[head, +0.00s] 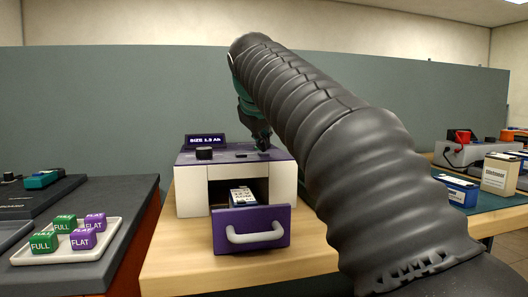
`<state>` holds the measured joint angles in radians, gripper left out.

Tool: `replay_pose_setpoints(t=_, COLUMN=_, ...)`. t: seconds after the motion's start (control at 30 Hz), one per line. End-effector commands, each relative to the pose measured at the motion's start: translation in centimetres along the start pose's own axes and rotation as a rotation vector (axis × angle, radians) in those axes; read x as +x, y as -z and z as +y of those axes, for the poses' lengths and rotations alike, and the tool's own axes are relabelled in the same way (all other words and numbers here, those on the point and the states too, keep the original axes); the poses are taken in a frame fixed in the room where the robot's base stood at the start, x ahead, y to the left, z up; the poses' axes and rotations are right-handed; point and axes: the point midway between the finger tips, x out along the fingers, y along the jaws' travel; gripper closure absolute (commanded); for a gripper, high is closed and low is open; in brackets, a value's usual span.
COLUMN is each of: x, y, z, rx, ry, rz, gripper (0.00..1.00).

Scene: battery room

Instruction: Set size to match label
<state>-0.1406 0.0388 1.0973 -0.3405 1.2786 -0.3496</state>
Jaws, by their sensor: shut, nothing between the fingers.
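A white tester box with a purple top (176,157) stands on the wooden table. A purple sign (205,141) at its back left reads "SIZE" and a small Ah value, hard to read exactly. A black knob (204,153) sits on the top at the left. The purple drawer (225,239) with a white handle is pulled out. A blue battery with a white label (242,196) lies inside; its print is too small to read. My gripper (264,149) is shut and empty, pointing down over the top's right part, close to a small dark slider-like part (248,155). Contact cannot be told.
A white tray (30,259) with green FULL and purple FLAT blocks sits on the dark counter at left. Blue (459,191) and beige (500,174) batteries stand at right. A grey partition (110,100) rises behind. My arm hides much of the right side.

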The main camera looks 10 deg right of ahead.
Motion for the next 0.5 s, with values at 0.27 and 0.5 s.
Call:
replay_pose_setpoints(t=0.27, x=-0.84, y=0.61, z=0.61, rx=0.0, ry=0.0, rz=0.0, gripper=1.0)
replay_pose_setpoints(t=0.5, x=-0.78, y=0.56, z=0.56, rx=0.0, ry=0.0, rz=0.001, gripper=1.0)
